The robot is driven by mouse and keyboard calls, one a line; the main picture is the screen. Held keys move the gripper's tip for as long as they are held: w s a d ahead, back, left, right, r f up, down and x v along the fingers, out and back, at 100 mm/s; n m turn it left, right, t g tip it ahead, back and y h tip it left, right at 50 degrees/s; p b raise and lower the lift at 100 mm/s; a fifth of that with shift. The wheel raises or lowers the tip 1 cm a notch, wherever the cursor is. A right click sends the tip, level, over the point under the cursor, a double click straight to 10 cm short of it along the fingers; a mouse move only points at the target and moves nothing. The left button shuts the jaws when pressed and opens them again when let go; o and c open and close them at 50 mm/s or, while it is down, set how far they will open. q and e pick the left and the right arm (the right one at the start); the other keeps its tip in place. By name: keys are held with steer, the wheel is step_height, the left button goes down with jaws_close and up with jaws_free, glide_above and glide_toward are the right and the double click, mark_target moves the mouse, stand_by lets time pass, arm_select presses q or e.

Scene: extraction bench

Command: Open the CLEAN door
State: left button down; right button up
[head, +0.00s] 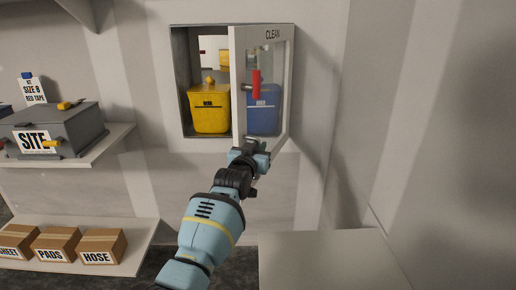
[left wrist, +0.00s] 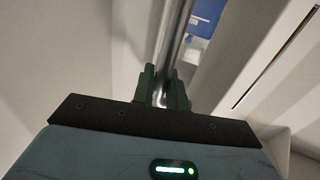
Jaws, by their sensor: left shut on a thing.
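The CLEAN door (head: 271,46) is a pale framed door with a window, hinged at the right of a wall cabinet (head: 181,70). It stands partly open, swung out toward me. A red handle (head: 256,84) is on it. My left gripper (head: 250,147) is at the door's lower free corner. In the left wrist view its fingers (left wrist: 165,90) are shut on a grey metal edge (left wrist: 174,45), which looks like part of the door. The exact grip is partly hidden in the head view. My right gripper is not in view.
A yellow bin (head: 209,110) and a blue bin (head: 263,112) stand in the cabinet, the blue one seen through the door's window. A shelf at left holds a grey SITE case (head: 58,131). Boxes (head: 57,245) sit lower left. A pale surface (head: 325,262) lies lower right.

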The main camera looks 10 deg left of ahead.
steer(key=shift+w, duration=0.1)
arm_select(q)
steer(key=c, duration=1.5)
jaws_free()
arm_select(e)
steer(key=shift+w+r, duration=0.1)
arm_select(q)
steer(key=shift+s, duration=0.15)
